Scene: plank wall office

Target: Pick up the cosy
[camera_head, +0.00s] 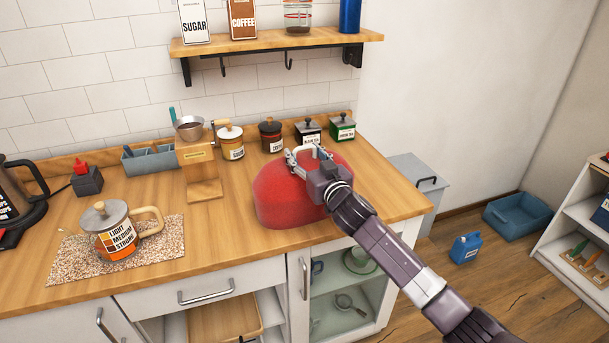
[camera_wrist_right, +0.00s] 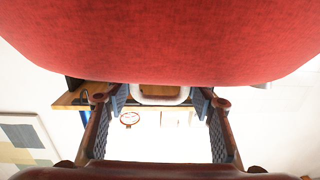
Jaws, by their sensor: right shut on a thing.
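The cosy (camera_head: 285,197) is a red, dome-shaped cover at the front right of the wooden counter. Its lower edge appears to rest on the counter. My right gripper (camera_head: 309,158) is at its top, reaching in from the lower right, and is shut on the cosy's pale loop handle. In the right wrist view the red cosy (camera_wrist_right: 160,40) fills the upper part, and the pale loop shows between the two fingers (camera_wrist_right: 160,100). What may be under the cosy is hidden. My left gripper is not in view.
A glass teapot (camera_head: 112,240) stands on a speckled mat (camera_head: 68,262) at left. A wooden stand (camera_head: 203,170) with a strainer and several canisters (camera_head: 271,136) line the back. A shelf (camera_head: 280,42) hangs above. The counter right of the cosy is clear.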

